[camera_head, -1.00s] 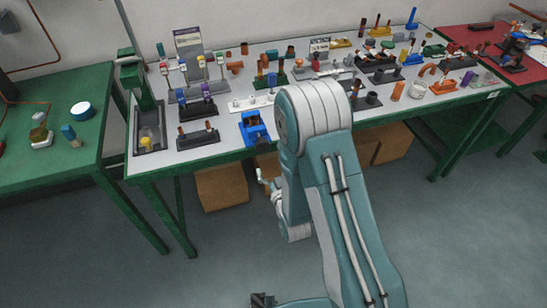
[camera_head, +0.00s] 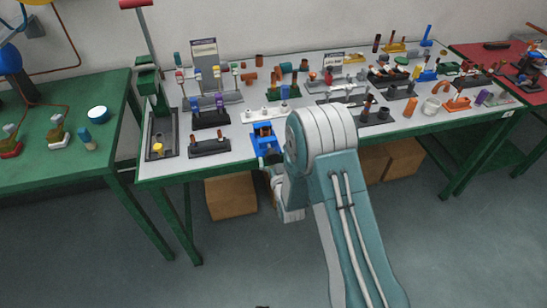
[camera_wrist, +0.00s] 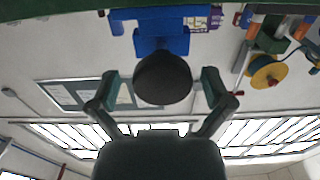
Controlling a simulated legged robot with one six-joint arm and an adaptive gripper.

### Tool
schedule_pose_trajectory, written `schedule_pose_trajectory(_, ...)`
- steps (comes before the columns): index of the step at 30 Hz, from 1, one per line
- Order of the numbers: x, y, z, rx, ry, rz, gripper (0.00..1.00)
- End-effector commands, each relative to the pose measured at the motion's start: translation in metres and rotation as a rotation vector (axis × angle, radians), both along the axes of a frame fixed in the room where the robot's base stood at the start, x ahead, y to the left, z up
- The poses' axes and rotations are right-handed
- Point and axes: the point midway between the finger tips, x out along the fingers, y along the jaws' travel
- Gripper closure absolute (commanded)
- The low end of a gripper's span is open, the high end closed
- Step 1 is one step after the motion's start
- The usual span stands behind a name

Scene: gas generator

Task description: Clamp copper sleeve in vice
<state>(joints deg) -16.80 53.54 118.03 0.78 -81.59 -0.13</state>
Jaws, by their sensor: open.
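The blue vice (camera_head: 265,141) is fixed at the front edge of the long table, left of my arm. A small brownish patch shows at its top; I cannot tell whether it is the copper sleeve. In the wrist view the blue vice (camera_wrist: 160,38) is at the top, with a dark round end (camera_wrist: 163,78) facing me. My gripper (camera_wrist: 160,75) is open, its fingers on both sides of that round end, with visible gaps. In the head view my gripper (camera_head: 273,164) is small and partly hidden below the vice. Copper-coloured pieces (camera_head: 249,76) lie farther back.
A dark holder (camera_head: 209,146) stands left of the vice, and a green press (camera_head: 150,85) farther left. A white block (camera_head: 262,113) sits behind the vice. A cardboard box (camera_head: 231,196) is under the table. The floor in front is clear.

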Motion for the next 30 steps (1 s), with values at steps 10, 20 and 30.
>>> schedule_pose_trajectory(10, 0.0001, -0.0007, 0.0002, 0.001, 0.000, 0.000, 0.62)
schedule_pose_trajectory(20, 0.0001, 0.0001, 0.0007, 0.009, 0.001, 0.000, 0.77)
schedule_pose_trajectory(30, 0.0003, 0.0004, 0.0012, 0.147, 0.039, 0.001, 0.77)
